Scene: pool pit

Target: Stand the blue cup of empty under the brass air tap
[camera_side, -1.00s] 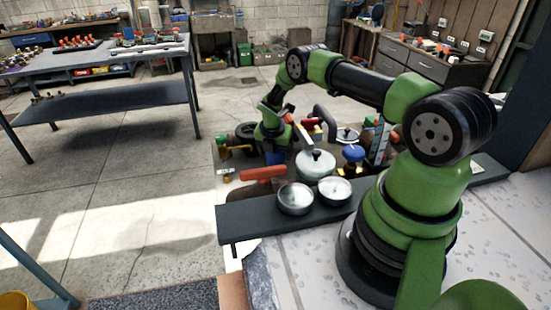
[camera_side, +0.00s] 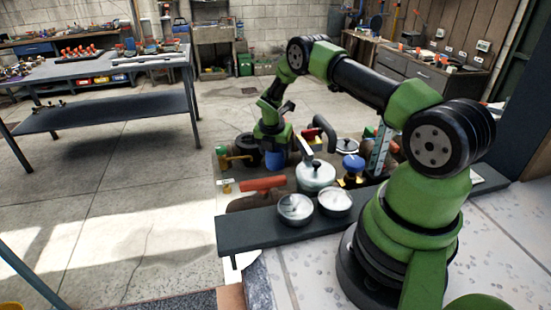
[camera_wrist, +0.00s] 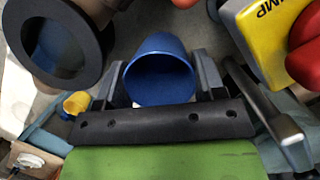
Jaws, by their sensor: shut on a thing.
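The blue cup (camera_wrist: 160,72) is between the two fingers of my gripper (camera_wrist: 162,82) in the wrist view, with its round opening facing the camera. My gripper is shut on it. In the side view the blue cup (camera_side: 275,160) hangs under my gripper (camera_side: 272,148), over the back left of the pit. Whether its base touches anything is hidden. A brass-coloured fitting (camera_side: 238,157), which may be the air tap, stands just left of the cup, apart from it. I cannot tell for sure which fitting is the tap.
A dark round flange (camera_wrist: 62,42) is close on the left in the wrist view, and a yellow box (camera_wrist: 262,35) on the right. In the side view a lidded pot (camera_side: 316,176), a blue-topped valve (camera_side: 350,165) and an orange-red handle (camera_side: 262,183) crowd the pit. Two pans (camera_side: 295,208) stand on the front plank.

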